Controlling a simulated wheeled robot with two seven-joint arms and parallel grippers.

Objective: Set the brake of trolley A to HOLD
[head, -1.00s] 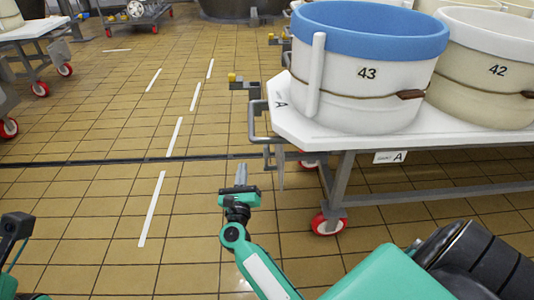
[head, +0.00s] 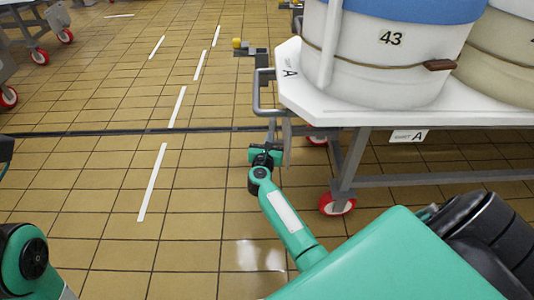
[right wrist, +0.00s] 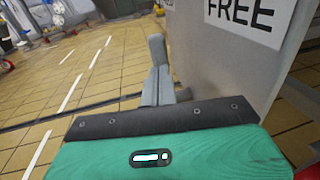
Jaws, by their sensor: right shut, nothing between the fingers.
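Trolley A (head: 380,113) has a white top with an "A" label and stands at the right of the head view. A thin grey upright plate (head: 287,142) hangs at its left end. In the right wrist view this plate (right wrist: 215,75) fills the right side and bears a "FREE" sign (right wrist: 243,14). My right gripper (head: 271,132) is shut and empty, beside the plate's left side. In the right wrist view its fingers (right wrist: 158,85) point forward along the plate; a grey upright piece (right wrist: 157,48) shows at their tips, and I cannot tell whether it is the brake lever. My left gripper is out of view.
A vat numbered 43 (head: 385,50) stands on the trolley. A grey handle (head: 262,95) and a yellow-tipped bracket (head: 238,44) stick out at its left end. A red-wheeled castor (head: 337,203) is below.

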